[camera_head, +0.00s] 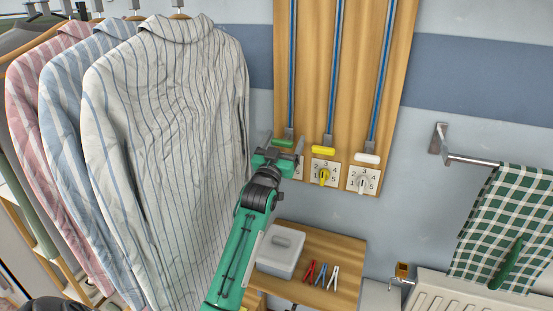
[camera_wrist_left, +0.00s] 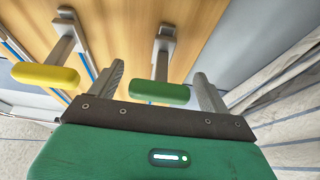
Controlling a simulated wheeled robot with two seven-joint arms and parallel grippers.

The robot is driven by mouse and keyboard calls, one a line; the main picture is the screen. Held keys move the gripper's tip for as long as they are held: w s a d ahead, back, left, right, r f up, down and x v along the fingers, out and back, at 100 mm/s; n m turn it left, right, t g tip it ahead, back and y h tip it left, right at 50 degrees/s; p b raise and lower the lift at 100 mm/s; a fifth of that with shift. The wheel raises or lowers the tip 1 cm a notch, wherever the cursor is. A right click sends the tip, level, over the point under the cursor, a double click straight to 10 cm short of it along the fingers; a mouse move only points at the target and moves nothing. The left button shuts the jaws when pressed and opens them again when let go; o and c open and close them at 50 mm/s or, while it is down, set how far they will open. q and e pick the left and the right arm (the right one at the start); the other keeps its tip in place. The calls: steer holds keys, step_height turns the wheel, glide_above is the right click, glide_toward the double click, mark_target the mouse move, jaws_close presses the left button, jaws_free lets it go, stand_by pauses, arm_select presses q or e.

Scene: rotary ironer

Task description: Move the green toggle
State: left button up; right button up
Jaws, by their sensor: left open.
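The green toggle (camera_head: 283,142) is a short green bar on a grey lever, the leftmost of three on a wooden panel (camera_head: 343,95). My left gripper (camera_head: 285,150) is right at it, open, and partly covers the area below it in the head view. In the left wrist view the green toggle (camera_wrist_left: 160,92) appears between the two open fingers (camera_wrist_left: 157,85), nearer the right one. I cannot tell whether they touch it. The yellow toggle (camera_wrist_left: 46,76) shows outside the fingers, at the left. My right gripper is not in view.
Yellow (camera_head: 323,150) and white (camera_head: 367,158) toggles stand right of the green one, above numbered dials (camera_head: 324,174). Striped shirts (camera_head: 170,130) hang close at left. Below, a shelf (camera_head: 315,255) bears a grey box (camera_head: 280,252) and several clothespins (camera_head: 321,274).

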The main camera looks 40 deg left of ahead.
arm_select(q)
steer(key=b+v, duration=0.3)
steer(key=v, duration=1)
steer(key=shift+f, duration=0.2)
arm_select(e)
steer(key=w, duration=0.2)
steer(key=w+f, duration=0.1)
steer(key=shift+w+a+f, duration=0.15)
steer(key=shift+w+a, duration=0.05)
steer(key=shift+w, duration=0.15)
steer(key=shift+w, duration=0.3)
arm_select(q)
steer(key=shift+d+f, duration=0.1)
